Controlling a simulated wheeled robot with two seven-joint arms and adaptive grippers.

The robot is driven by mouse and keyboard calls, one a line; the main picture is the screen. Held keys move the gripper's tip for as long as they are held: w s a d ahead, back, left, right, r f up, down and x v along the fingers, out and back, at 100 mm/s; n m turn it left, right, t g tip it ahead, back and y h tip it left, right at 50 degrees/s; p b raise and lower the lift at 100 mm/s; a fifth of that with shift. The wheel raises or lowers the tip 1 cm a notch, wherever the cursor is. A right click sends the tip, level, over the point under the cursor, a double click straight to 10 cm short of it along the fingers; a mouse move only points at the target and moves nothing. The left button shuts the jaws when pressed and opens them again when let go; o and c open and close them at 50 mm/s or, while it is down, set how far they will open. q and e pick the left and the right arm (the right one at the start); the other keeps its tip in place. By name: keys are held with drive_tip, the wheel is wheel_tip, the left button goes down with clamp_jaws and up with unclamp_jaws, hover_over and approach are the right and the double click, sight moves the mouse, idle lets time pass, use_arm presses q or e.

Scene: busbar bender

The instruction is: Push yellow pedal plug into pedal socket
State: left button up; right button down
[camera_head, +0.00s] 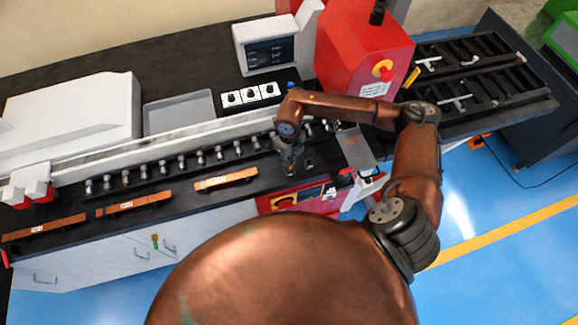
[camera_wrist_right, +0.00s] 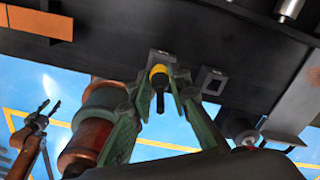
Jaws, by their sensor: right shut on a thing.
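The yellow pedal plug (camera_wrist_right: 158,74) has a yellow top and a dark stem. My right gripper (camera_wrist_right: 157,88) is shut on it, with green fingers on both sides. The plug's yellow end is at a grey square socket (camera_wrist_right: 161,57) on the black bench; I cannot tell how deep it sits. A similar socket (camera_wrist_right: 212,80) beside it is empty. In the head view my right gripper (camera_head: 290,167) points down at the bench top, and the plug is not clear there. My left gripper (camera_wrist_right: 42,113) shows small in the wrist view, open and empty, far from the sockets.
A red machine (camera_head: 355,55) and a white display box (camera_head: 268,48) stand behind. A row of metal pegs (camera_head: 180,162) runs left of the gripper. Orange bars (camera_head: 226,180) lie along the bench front. A grey plate (camera_head: 355,150) is close on the right.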

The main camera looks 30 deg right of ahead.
drive_tip(key=shift+r+p, duration=1.15)
drive_tip(key=shift+r, duration=1.4)
